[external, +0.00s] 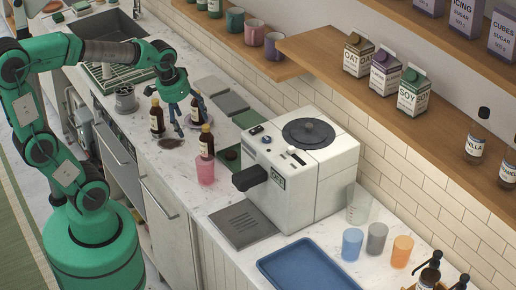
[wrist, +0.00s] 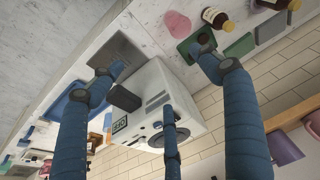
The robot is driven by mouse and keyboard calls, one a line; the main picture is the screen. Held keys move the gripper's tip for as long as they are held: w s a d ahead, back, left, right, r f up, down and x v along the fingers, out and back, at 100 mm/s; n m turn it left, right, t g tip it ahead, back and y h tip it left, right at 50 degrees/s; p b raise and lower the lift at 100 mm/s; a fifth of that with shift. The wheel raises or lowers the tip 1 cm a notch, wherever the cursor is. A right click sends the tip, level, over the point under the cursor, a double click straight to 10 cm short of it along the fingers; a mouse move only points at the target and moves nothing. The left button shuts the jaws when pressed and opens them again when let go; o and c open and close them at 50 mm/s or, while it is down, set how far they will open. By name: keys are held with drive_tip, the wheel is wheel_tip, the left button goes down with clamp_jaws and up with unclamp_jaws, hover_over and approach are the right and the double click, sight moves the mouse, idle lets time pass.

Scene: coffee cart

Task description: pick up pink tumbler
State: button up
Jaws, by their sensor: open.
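The pink tumbler (external: 205,171) stands on the white counter, left of the coffee machine. A dark bottle with a cream label (external: 207,143) is right behind it in the external view. In the wrist view the tumbler (wrist: 177,25) is near the top edge, beside the bottle (wrist: 214,18) and apart from it. My gripper (external: 186,121) is open and empty, above the counter on the far side of the tumbler among the bottles. Its blue fingers (wrist: 158,60) are spread wide in the wrist view, and the tumbler is not between them.
The white coffee machine (external: 307,170) stands close right of the tumbler. Another bottle (external: 156,117) stands near my gripper, by a dark patch (external: 171,143). A blue tray (external: 302,266) and blue, grey and orange cups lie further right. A wooden shelf (external: 330,55) overhangs the back.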

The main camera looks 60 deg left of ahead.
drive_tip(key=w+a+f+g+p, duration=0.1)
drive_tip(key=w+a+f+p, duration=0.1)
drive_tip(key=w+a+f, duration=0.2)
drive_tip(key=w+a+f+n+g+p, duration=0.1)
drive_tip(key=w+a+f+g+p, duration=0.1)
drive_tip(key=w+f, duration=0.4)
wheel_tip(320, 180, down, 5)
drive_tip(key=shift+a+f, duration=0.2)
drive_tip(key=shift+a, duration=0.65)
drive_tip(key=shift+f, duration=0.1)
approach(206, 163)
drive_tip(key=shift+s+d+f, duration=0.25)
drive_tip(key=shift+d+f, duration=0.35)
drive_tip(key=shift+f, duration=0.05)
drive_tip(key=shift+s+d+f, duration=0.3)
drive_tip(key=shift+d+f, duration=0.3)
drive_tip(key=shift+f, duration=0.1)
drive_tip(key=shift+a+f+b, duration=0.15)
drive_tip(key=shift+f+b, duration=0.25)
drive_tip(key=shift+f, duration=2.2)
drive_tip(key=shift+c, duration=0.6)
